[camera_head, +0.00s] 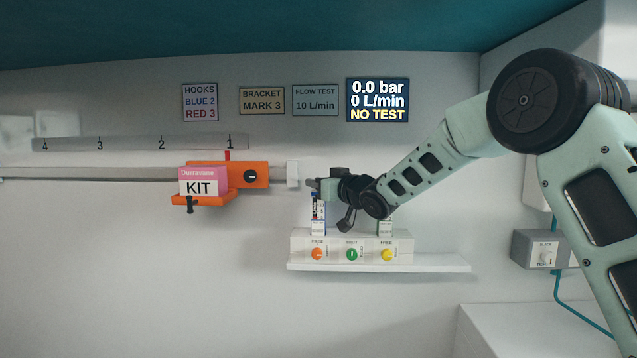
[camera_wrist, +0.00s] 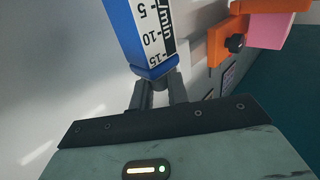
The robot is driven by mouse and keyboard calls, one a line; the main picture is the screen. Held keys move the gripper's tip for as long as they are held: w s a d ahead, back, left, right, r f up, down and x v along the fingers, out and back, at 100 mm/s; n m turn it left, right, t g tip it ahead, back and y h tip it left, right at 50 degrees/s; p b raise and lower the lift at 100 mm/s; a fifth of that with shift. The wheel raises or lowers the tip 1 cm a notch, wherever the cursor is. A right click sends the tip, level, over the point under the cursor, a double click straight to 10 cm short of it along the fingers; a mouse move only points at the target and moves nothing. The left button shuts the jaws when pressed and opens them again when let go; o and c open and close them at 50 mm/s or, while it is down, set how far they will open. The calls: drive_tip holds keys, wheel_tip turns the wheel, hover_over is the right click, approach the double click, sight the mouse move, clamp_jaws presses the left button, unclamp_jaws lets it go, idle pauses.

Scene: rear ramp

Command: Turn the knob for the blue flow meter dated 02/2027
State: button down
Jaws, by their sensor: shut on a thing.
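A blue flow meter (camera_head: 318,207) stands upright at the left of a white block (camera_head: 334,243) on the wall shelf. My gripper (camera_head: 313,184) is at its top end. In the wrist view the fingers (camera_wrist: 158,88) are shut on the blue body (camera_wrist: 127,30), whose L/min scale shows 5, 10 and 15. Its date is too small to read. On the block's front are an orange knob (camera_head: 317,254), a green knob (camera_head: 351,254) and a yellow knob (camera_head: 387,255). Another label (camera_head: 385,228) shows at the right; what is above it is hidden by my arm.
An orange bracket (camera_head: 256,174) with a pink and white KIT box (camera_head: 198,187) sits on a rail to the left. A display (camera_head: 377,100) reads 0.0 bar, 0 L/min, NO TEST. The shelf (camera_head: 440,263) is clear at right. A grey box (camera_head: 538,250) is farther right.

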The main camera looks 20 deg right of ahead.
drive_tip(key=c, duration=1.4)
unclamp_jaws()
drive_tip(key=b+v, duration=0.3)
drive_tip(key=v, duration=1.4)
drive_tip(key=shift+s, duration=0.2)
drive_tip(key=shift+d, duration=0.1)
drive_tip(key=s+a+f+g+h+p, duration=0.35)
drive_tip(key=s+a+f+g, duration=0.35)
drive_tip(key=s+a+f, duration=0.5)
drive_tip(key=s+f+n+g+h, duration=0.1)
drive_tip(key=s+f+g, duration=0.1)
drive_tip(key=s, duration=0.7)
drive_tip(key=s+a+f+g+h, duration=0.1)
drive_tip(key=s+f+g, duration=0.2)
drive_tip(key=s, duration=0.5)
drive_tip(key=s+f+n+g+h, duration=0.1)
drive_tip(key=s+f+g, duration=0.2)
drive_tip(key=s, duration=0.6)
drive_tip(key=shift+s+a+n+g+p, duration=0.3)
drive_tip(key=shift+s+a+g+p, duration=0.1)
drive_tip(key=shift+g, duration=0.3)
